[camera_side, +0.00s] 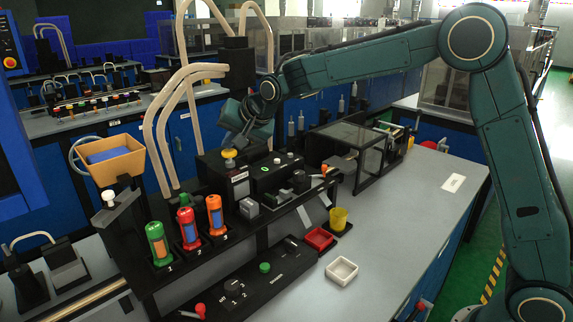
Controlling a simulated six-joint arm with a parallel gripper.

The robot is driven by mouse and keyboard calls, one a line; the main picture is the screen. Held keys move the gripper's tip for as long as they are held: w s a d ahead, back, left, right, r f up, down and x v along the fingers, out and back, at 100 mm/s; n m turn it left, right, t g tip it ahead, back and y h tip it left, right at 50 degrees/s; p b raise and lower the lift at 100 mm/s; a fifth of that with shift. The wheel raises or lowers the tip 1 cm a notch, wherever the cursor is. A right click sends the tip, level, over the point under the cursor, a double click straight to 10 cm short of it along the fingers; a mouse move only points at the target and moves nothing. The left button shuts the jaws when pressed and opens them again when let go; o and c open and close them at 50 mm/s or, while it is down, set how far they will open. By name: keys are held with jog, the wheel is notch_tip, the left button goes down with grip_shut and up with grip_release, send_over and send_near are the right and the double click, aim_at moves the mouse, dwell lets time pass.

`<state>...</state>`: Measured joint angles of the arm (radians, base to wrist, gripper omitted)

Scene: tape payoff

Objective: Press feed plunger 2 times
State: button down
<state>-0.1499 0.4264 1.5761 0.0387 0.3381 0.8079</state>
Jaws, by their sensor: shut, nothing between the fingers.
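A yellow round knob (229,155) stands on top of a black box with a small pale label; it looks like the feed plunger, though I cannot read the label. My gripper (233,143) is shut and empty, pointing down from the upper right just above the knob. Its fingertips are dark and small here, so I cannot tell whether they touch the knob. The knob's top is partly hidden by the gripper.
Green, red and orange canisters (189,229) stand left of the black box. A tan hopper (117,160) rises behind them. A red tray (319,239), white tray (341,271) and yellow cup (339,218) sit at the front. The grey bench (420,215) is mostly clear at right.

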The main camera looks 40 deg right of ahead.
aim_at(232, 152)
jog(key=shift+f, duration=0.9)
dwell(0.9)
jog(key=shift+r, duration=0.1)
dwell(0.3)
jog(key=shift+r, duration=1.65)
jog(key=shift+r, duration=0.1)
jog(key=shift+r, duration=2.45)
dwell(0.4)
notch_tip(232, 152, up, 4)
jog(key=shift+f, duration=0.1)
dwell(0.4)
jog(key=shift+f, duration=0.1)
